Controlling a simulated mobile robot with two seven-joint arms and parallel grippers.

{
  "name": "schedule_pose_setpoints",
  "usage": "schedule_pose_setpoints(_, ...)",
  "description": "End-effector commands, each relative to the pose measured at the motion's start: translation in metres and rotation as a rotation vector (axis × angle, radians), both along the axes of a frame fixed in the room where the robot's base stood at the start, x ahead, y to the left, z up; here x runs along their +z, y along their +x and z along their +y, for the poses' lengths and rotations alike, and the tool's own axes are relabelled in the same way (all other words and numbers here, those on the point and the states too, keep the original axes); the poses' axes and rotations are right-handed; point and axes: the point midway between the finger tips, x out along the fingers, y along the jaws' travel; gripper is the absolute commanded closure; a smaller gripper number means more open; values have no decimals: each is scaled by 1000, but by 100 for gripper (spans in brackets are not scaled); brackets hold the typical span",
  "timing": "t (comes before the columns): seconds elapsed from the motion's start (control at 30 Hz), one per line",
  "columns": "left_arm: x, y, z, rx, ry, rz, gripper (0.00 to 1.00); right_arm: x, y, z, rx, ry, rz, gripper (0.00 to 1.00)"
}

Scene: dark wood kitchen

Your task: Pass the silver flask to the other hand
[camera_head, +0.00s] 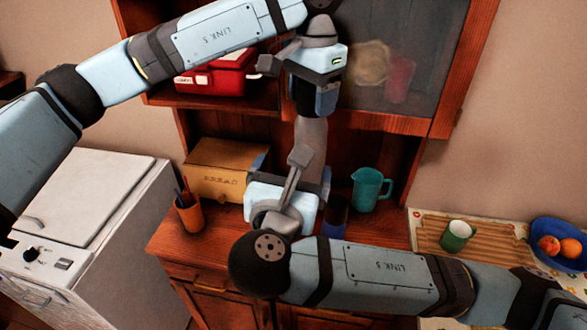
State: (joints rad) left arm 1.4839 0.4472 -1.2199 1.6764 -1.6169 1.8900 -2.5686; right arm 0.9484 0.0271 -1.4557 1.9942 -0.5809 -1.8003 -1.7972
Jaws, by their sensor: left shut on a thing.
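The silver flask (312,138) hangs upright in the middle of the head view, below my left gripper. My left gripper (315,100) comes down from above and is shut on the flask's upper end. My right gripper (312,172) points up from below, close to the flask's lower part. One right finger passes in front of the flask's lower end, which is hidden there. I cannot tell whether the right fingers touch the flask or how far they are closed.
On the wooden cabinet stand a cardboard box (218,168), an orange pencil cup (189,214), a teal pitcher (369,189) and a dark blue cup (335,222). A red case (222,75) sits on the shelf. A green mug (457,236) and blue fruit bowl (566,232) are at right.

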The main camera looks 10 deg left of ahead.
Motion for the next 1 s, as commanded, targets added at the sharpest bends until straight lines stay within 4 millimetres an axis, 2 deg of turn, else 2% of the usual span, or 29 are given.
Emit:
schedule_pose_setpoints(0.17, 1, 0, 0, 0, -1, -1, 100, 6, 1, -2, -29, -83, -47, 6)
schedule_pose_setpoints(0.27, 1, 0, 0, 0, -1, -1, 100, 6, 9, -2, -34, -92, -51, 6)
schedule_pose_setpoints(0.7, 1, 0, 0, 0, -1, -1, 100, 6, 87, -2, -34, -89, -49, 6)
schedule_pose_setpoints(0.83, 1, 0, 0, 0, -1, -1, 100, 6, 105, -1, -33, -88, -48, 6)
schedule_pose_setpoints(1.0, 1, 0, 0, 0, -1, -1, 100, 6, 117, -1, -32, -87, -48, 6)
